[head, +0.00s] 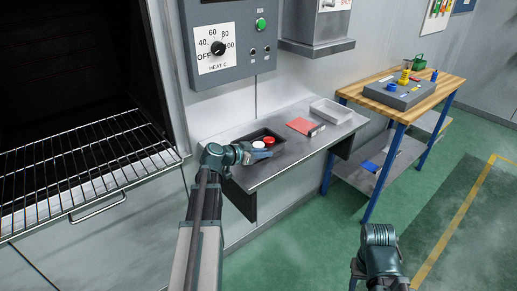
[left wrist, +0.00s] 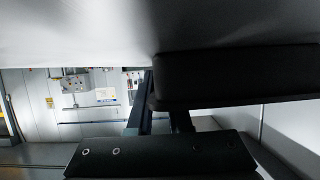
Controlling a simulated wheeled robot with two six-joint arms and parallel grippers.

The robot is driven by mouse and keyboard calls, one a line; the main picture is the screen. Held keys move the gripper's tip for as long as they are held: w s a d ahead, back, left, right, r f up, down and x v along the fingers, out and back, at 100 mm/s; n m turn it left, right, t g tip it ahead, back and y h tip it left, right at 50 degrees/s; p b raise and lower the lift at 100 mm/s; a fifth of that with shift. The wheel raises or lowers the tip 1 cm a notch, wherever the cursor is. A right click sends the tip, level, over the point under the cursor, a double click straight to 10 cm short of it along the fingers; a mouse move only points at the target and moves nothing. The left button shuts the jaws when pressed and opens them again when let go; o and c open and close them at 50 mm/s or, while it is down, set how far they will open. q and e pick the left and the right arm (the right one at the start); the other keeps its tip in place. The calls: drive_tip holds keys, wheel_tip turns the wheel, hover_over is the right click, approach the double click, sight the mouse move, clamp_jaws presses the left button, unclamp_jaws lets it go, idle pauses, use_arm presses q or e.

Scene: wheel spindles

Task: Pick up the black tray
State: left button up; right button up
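The black tray (head: 279,136) lies on the grey metal shelf below the heat control box. A white round piece (head: 258,144) and red round pieces (head: 269,142) sit in it. My left gripper (head: 262,155) is at the tray's near left edge; whether it touches the tray is unclear. In the left wrist view, a dark finger (left wrist: 160,155) fills the bottom, well apart from a black rounded block (left wrist: 235,78), which may be the tray or the other finger. My right gripper (head: 380,280) hangs over the floor at the lower right, its fingertips not clear.
A red flat item (head: 303,126) and a pale grey tray (head: 331,111) stand right of the black tray on the shelf (head: 290,162). An open oven with a wire rack (head: 85,165) is at left. A wooden workbench (head: 437,92) stands at right.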

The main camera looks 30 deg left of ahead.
use_arm(q)
clamp_jaws()
drive_tip(key=shift+r, duration=0.15)
idle(1.2)
